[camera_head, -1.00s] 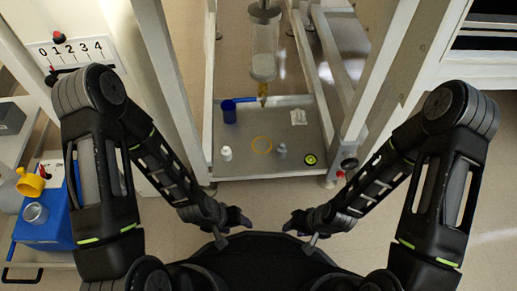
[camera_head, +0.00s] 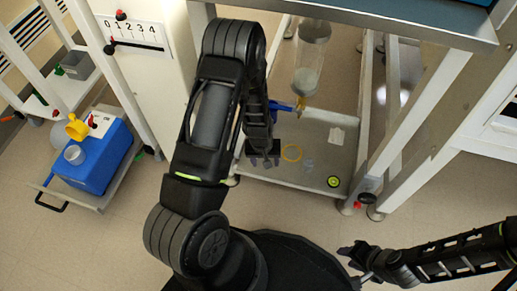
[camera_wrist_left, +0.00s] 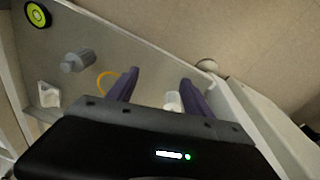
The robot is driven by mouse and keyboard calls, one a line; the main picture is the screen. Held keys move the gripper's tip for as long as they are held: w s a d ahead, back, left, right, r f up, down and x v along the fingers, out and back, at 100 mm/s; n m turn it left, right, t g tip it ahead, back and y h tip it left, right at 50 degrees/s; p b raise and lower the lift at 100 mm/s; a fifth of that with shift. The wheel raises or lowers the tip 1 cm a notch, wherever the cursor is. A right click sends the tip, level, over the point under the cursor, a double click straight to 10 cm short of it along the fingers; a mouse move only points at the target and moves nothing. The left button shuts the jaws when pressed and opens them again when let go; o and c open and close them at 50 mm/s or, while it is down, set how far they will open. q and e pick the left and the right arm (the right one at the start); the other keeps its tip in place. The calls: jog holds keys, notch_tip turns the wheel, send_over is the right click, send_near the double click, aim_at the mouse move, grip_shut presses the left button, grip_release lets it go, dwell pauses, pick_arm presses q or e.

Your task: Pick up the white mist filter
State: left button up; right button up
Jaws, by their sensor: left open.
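The white mist filter (camera_wrist_left: 172,101), a small white cylinder, shows in the left wrist view between the fingers of my left gripper (camera_wrist_left: 160,77), nearer the right finger and partly hidden by the gripper body. The left gripper is open, with its purple fingers apart; I cannot tell how far above the filter it is. In the head view my left gripper (camera_head: 265,161) hangs over the front left of the grey tray (camera_head: 268,173), and I cannot make out the filter there. My right gripper (camera_head: 353,256) is low at the right, away from the tray; its finger gap is unclear.
A grey fitting (camera_head: 308,165), a yellow ring (camera_head: 291,153), a green-black disc (camera_head: 333,182) and a white packet (camera_head: 337,136) lie on the tray. A clear cylinder (camera_head: 309,68) hangs above. White frame posts (camera_head: 420,112) flank the tray. A blue container (camera_head: 95,160) stands on a left-hand cart.

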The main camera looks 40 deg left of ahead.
pick_arm(q)
jog(key=w+a+r+n, duration=0.1)
jog(key=a, duration=0.1)
jog(key=w+a+r, duration=0.1)
jog(key=a+r, duration=0.1)
jog(key=a, duration=0.1)
jog(key=w+a+r+n, duration=0.1)
jog(key=w+a+r, duration=0.1)
jog(key=shift+a+n+g+p, duration=0.3)
jog(key=shift+g, duration=0.1)
jog(key=shift+a+r, duration=0.1)
jog(key=shift+r, duration=0.15)
jog(key=shift+f+b, duration=0.5)
jog(key=shift+f, duration=0.85)
jog(key=f+b, duration=0.2)
jog(key=f, duration=0.3)
jog(key=shift+w+d+f+b, duration=0.15)
jog(key=shift+d+b, duration=0.1)
jog(key=shift+b, duration=0.15)
jog(key=shift+c, duration=0.5)
